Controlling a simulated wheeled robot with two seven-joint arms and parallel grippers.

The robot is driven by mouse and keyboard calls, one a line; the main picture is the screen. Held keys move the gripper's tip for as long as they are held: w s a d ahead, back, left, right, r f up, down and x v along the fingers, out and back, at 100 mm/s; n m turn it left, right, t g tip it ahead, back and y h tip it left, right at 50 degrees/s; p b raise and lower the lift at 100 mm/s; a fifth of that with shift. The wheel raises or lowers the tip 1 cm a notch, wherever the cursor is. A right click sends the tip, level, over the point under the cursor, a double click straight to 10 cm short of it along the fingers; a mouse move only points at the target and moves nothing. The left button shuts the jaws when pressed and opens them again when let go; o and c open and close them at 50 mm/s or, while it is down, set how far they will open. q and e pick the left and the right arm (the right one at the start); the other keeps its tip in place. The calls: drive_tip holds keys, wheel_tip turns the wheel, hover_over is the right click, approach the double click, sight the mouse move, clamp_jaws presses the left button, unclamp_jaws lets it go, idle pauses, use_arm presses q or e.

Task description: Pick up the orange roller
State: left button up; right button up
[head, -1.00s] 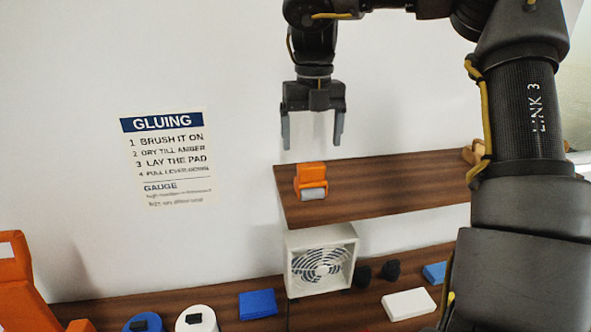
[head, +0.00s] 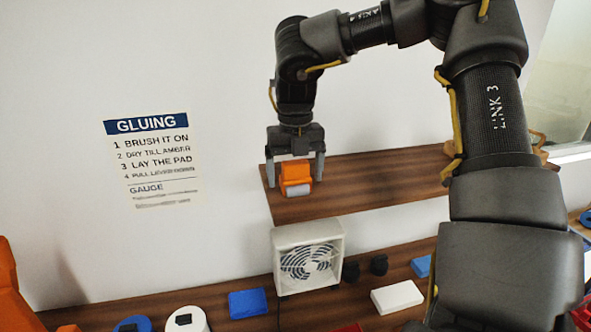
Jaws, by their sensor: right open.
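The orange roller (head: 296,175) stands on the left end of the wooden shelf (head: 350,197), with its grey cylinder (head: 299,190) at the lower front. My right gripper (head: 296,183) points down over it from above. Its two fingers are apart, one on each side of the roller. I cannot tell whether either finger touches it. The top of the roller is close under the palm. My left gripper is not in view.
Below the shelf, a white fan (head: 308,255) stands on the counter. Around it are a blue block (head: 248,303), a white block (head: 397,297), two dark knobs and white and blue round containers. A gluing sign (head: 152,160) hangs on the wall.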

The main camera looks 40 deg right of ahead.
sight(295, 162)
drive_tip(key=shift+w+d+f, duration=0.15)
drive_tip(key=shift+f, duration=0.65)
drive_tip(key=shift+r, duration=0.1)
drive_tip(key=c, duration=1.2)
drive_tip(key=shift+o, duration=0.2)
wheel_tip(295, 162, up, 9)
drive_tip(key=shift+r, duration=0.5)
